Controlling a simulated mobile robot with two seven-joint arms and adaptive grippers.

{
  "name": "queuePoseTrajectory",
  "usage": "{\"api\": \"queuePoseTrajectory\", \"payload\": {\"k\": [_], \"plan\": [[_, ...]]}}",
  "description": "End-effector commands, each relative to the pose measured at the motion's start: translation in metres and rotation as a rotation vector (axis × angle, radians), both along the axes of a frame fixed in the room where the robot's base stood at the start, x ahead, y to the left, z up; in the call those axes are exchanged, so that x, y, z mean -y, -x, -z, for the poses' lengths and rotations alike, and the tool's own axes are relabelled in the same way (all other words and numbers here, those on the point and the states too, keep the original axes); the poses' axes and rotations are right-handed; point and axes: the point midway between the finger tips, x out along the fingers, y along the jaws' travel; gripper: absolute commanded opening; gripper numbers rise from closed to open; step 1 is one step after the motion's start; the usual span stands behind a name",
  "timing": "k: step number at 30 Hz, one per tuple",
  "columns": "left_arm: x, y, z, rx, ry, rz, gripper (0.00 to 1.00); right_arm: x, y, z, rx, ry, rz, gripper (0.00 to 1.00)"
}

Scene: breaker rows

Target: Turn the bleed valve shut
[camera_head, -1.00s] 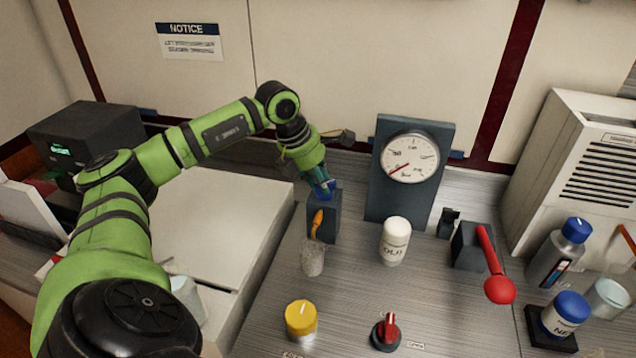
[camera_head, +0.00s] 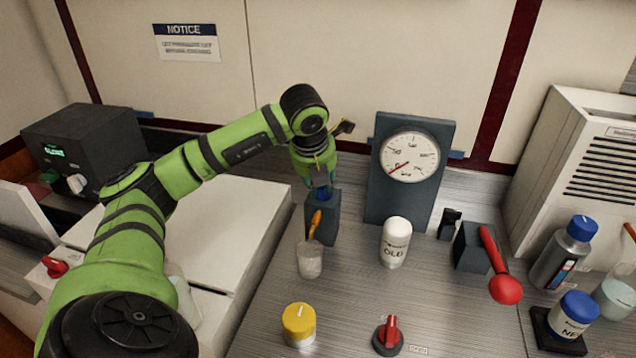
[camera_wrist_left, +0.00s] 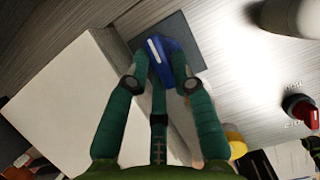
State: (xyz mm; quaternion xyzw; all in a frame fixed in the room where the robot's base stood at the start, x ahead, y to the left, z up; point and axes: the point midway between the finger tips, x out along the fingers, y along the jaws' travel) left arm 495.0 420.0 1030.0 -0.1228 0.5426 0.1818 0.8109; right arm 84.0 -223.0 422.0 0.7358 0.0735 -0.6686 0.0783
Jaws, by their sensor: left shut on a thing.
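The knob also shows in the left wrist view (camera_wrist_left: 162,50). A red knob (camera_head: 388,335) on a dark round base stands at the front of the worktop, near a small label.
A gauge (camera_head: 410,156) on a dark panel stands right of the block. Close by are a beaker (camera_head: 310,261) with an orange-handled tool, a white bottle (camera_head: 395,243), a yellow-capped jar (camera_head: 299,325) and a red-ball lever (camera_head: 505,289). A white box (camera_head: 220,225) lies left.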

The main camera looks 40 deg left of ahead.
Motion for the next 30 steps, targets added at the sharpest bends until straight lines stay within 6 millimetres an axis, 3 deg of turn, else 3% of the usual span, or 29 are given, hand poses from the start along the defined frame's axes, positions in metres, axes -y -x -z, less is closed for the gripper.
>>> {"api": "queuePoseTrajectory", "payload": {"k": [21,22,23,30], "plan": [[-0.0024,-0.0036,-0.0067,0.022,-0.002,-0.082,0.0,-0.0003,0.0005,0.001,-0.001,0.0,0.0,0.4],[-0.0024,-0.0036,-0.0067,0.022,-0.002,-0.082,0.37,-0.0003,0.0006,0.0011,-0.001,-0.001,0.0,0.4],[-0.0022,-0.0035,-0.0066,0.022,-0.002,-0.082,0.49,-0.0003,0.0007,0.0011,-0.001,-0.001,0.0,0.4],[-0.0013,-0.0018,-0.0036,0.011,-0.002,-0.079,0.49,-0.0003,0.0007,0.0012,-0.001,-0.001,0.0,0.4]]}}
